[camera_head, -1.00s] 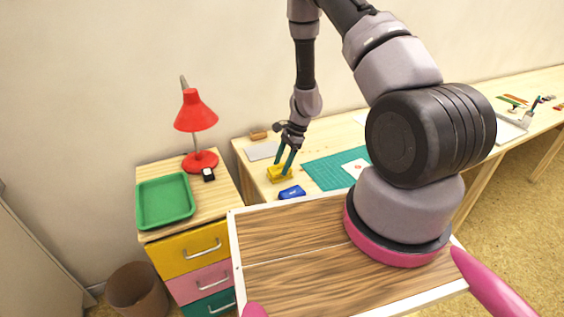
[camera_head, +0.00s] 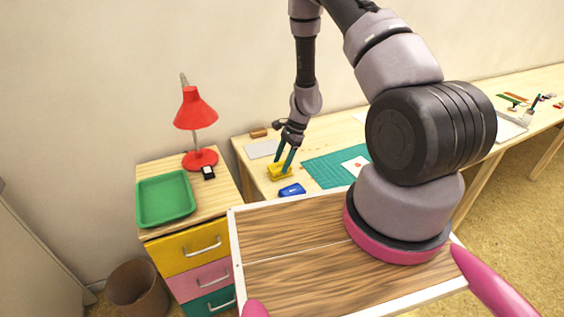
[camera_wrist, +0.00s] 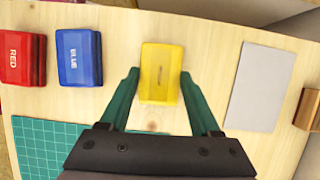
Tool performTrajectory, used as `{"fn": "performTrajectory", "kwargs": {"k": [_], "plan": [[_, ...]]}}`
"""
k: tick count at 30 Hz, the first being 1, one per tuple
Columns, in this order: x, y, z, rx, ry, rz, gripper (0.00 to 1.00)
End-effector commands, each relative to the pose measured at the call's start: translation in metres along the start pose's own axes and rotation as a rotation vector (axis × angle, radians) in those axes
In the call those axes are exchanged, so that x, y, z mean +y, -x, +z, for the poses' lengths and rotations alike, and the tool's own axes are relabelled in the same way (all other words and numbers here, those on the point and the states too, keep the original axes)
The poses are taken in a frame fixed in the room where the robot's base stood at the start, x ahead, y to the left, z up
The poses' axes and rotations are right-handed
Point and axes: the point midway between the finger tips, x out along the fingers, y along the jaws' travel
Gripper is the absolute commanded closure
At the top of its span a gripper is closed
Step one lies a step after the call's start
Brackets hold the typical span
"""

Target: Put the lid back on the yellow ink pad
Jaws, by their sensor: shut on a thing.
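My gripper (camera_wrist: 159,76) is shut on a yellow lid (camera_wrist: 161,68), with one teal finger on each side of it. In the wrist view the lid faces the camera with a small faint mark in its middle. The yellow ink pad shows with the lid as one yellow block (camera_head: 279,173) at my gripper (camera_head: 282,170) in the head view. The lid hides most of the pad, and I cannot tell whether the two touch or a gap is left.
A blue ink pad (camera_wrist: 80,57) and a red ink pad (camera_wrist: 23,58) stand left in the wrist view. A green mat (camera_wrist: 45,145) lies lower left. A grey sheet (camera_wrist: 259,88) and a wooden block (camera_wrist: 307,109) lie right. Bare table surrounds the yellow block.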

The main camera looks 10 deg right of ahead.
Motion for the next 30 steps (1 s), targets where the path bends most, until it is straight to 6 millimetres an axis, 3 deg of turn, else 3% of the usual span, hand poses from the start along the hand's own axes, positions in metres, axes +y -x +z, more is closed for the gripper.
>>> {"fn": "performTrajectory", "kwargs": {"k": [30], "plan": [[0.0,-0.0057,-0.0023,0.0,0.001,0.0,0.88]]}}
